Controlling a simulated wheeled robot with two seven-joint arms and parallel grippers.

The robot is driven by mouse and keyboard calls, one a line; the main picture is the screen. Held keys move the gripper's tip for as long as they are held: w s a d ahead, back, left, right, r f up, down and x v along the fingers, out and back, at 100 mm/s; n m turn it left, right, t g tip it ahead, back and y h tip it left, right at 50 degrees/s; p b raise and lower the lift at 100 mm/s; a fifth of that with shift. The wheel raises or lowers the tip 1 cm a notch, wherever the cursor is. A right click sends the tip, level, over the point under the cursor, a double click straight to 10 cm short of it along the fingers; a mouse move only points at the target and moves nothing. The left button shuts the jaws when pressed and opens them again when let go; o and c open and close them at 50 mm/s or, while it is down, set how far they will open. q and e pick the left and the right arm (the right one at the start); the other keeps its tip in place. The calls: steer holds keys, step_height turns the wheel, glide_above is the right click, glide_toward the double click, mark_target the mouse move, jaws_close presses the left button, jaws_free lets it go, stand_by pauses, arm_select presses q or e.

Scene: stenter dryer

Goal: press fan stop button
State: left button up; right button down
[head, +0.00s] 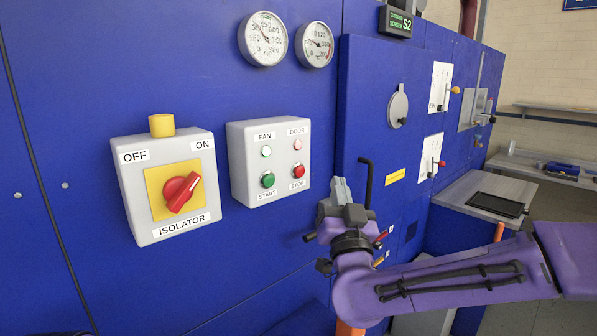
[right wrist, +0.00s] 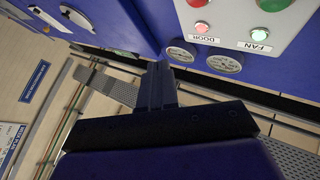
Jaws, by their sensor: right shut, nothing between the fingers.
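The grey fan control box (head: 240,170) is on the blue machine wall. The red STOP button (head: 299,170) is at its lower right, beside the green START button (head: 268,180). In the right wrist view the box (right wrist: 235,18) is upside down at the top, with the red button (right wrist: 197,3) and green button (right wrist: 272,5) at the edge. My right gripper (head: 341,190) is shut and empty. It is to the right of the box and a little below the STOP button, apart from it. Its fingers (right wrist: 156,85) also show in the wrist view. My left gripper is out of view.
A grey isolator box (head: 134,205) with a red rotary switch (head: 181,192) is left of the fan box. Two gauges (head: 263,39) are above. A raised blue panel (head: 355,110) with a black handle (head: 366,175) stands to the right, near my gripper.

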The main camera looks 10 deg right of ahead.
mark_target(299, 171)
steer(key=w+a+p, duration=0.1)
steer(key=w+a, duration=0.3)
steer(key=w, duration=0.1)
steer(key=shift+w, duration=0.4)
steer(key=shift+w+a, duration=0.1)
steer(key=shift+a, duration=0.05)
stand_by(1.6)
steer(key=shift+w+a, duration=0.2)
steer(key=shift+w, duration=0.15)
steer(key=shift+w+a, duration=0.25)
steer(key=shift+w, duration=0.15)
stand_by(0.7)
steer(key=shift+s, duration=0.1)
steer(key=shift+s+d+b, duration=0.45)
steer(key=shift+s+d, duration=0.05)
steer(key=shift+s, duration=0.2)
